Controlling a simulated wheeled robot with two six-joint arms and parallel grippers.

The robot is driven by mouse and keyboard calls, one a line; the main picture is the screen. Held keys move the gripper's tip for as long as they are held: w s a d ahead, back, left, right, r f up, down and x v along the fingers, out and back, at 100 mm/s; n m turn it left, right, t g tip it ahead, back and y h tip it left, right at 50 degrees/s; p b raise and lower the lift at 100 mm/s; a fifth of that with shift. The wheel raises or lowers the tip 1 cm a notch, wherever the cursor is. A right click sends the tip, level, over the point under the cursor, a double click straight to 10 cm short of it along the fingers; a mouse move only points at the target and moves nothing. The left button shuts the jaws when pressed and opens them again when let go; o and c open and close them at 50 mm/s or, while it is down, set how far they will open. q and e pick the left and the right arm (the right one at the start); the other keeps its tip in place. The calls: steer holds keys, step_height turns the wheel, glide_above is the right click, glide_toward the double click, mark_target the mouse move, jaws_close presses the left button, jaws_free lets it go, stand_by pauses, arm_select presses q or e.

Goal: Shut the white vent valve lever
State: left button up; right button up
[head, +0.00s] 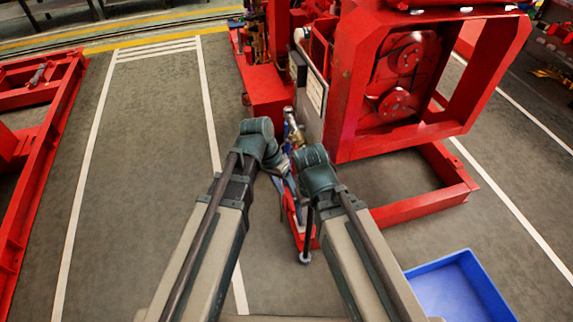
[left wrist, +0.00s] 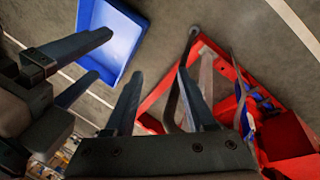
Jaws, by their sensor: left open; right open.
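A small silver and brass fitting (head: 294,130) stands at the lower left side of the red pumpset (head: 345,85) in the head view. I cannot make out the white vent valve lever with certainty; my wrists cover much of that spot. My left gripper (left wrist: 160,73) is open and empty in the left wrist view, its two fingers apart. In the head view it is partly hidden just below the fitting. My right gripper (left wrist: 101,54) is open at the left of the wrist view, with nothing between its fingers; in the head view my right wrist hides most of it.
A blue bin (head: 482,275) lies on the floor at lower right. A dark rod (head: 308,232) with a round end stands by the red base frame (head: 425,208). Another red frame (head: 40,190) lies at far left. The floor between it and the pumpset is clear.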

arm_select(q)
steer(key=w+a+f+m+t+h+b, duration=0.2)
steer(key=w+f+m+h+b, duration=0.45)
steer(key=w+f+b, duration=1.15)
steer(key=w+a+m+t+h+b, duration=0.1)
steer(key=w+a+t+h+b, duration=0.1)
steer(key=w+a+h+b, duration=0.5)
steer(key=w+a+t+b, duration=0.25)
steer(key=a+b, duration=0.25)
steer(key=b, duration=0.5)
steer(key=x, duration=1.4)
steer(key=shift+d+r, duration=0.2)
steer(key=shift+r, duration=0.2)
steer(key=shift+s, duration=0.1)
jaws_close()
